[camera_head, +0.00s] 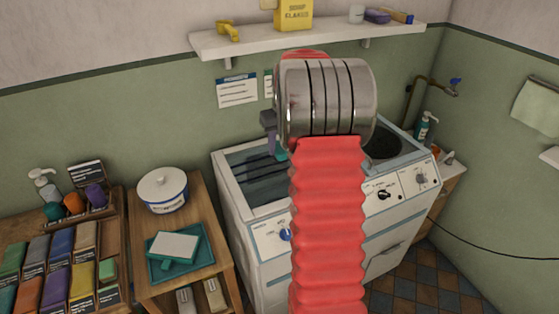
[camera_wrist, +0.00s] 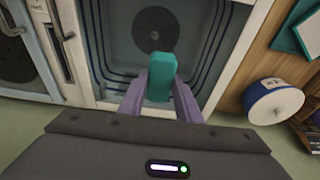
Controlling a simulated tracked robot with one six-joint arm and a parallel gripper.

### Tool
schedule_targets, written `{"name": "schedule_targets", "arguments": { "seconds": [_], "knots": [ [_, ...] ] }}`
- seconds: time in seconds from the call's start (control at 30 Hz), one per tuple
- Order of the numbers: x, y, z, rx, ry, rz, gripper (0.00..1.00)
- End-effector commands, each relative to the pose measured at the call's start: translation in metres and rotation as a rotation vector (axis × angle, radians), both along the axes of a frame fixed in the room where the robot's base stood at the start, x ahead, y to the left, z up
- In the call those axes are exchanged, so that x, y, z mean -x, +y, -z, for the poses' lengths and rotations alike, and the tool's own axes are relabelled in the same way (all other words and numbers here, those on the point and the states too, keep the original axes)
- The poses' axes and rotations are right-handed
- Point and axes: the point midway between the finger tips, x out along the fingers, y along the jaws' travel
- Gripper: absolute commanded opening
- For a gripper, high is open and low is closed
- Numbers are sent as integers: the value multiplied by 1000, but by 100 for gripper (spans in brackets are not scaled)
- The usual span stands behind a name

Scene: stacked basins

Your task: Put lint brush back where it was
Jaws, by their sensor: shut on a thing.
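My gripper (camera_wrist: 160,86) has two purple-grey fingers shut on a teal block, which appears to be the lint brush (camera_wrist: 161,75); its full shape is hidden. In the wrist view it is held above the open tub of the white washing machine (camera_wrist: 207,106). In the head view my arm hides much of the gripper, and a small teal part of the held brush (camera_head: 282,155) shows beside it. A teal tray (camera_head: 154,267) lies on the wooden side table (camera_head: 213,232), left of the machine, with a white-topped, teal-handled piece (camera_head: 173,246) on it.
A white lidded pot (camera_head: 163,190) stands behind the tray. A rack of coloured packets (camera_head: 62,245) is at the far left. The wall shelf (camera_head: 300,40) holds a yellow box. A second, round tub (camera_head: 384,146) is at the machine's right. Tiled floor shows at lower right.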

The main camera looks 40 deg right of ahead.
Motion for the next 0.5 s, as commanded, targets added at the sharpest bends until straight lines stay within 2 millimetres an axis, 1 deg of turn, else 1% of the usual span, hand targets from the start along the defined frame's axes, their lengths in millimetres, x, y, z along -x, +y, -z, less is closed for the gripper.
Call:
{"name": "schedule_targets", "arguments": {
  "seconds": [0.1, 0.37, 0.5],
  "knots": [
    [0, 0, 7, 0, -1, 0, 6],
    [0, -1, 7, 0, -1, 1, 6],
    [1, 0, 17, -2, 2, 1, 6]
  ]
}}
